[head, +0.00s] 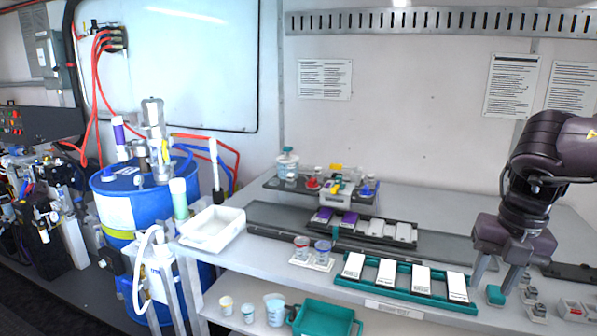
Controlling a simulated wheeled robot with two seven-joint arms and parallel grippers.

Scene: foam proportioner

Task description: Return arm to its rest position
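My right arm comes in from the right edge, and my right gripper (497,278) hangs fingers down over the right part of the workbench (420,208). Its two fingers are spread apart, with a visible gap between them. A small teal block (495,295) shows just below and between the fingertips; I cannot tell whether a finger touches it. The gripper is just right of a teal tray (374,285) with several white cards in it. My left gripper is not in view.
Small grey holders (534,305) stand right of the gripper. Behind the teal tray is a dark tray (355,230) with white and purple blocks. Two small cups (322,250) stand left of it. A white bin (212,229) is at the bench's left end, beside a blue drum (135,200).

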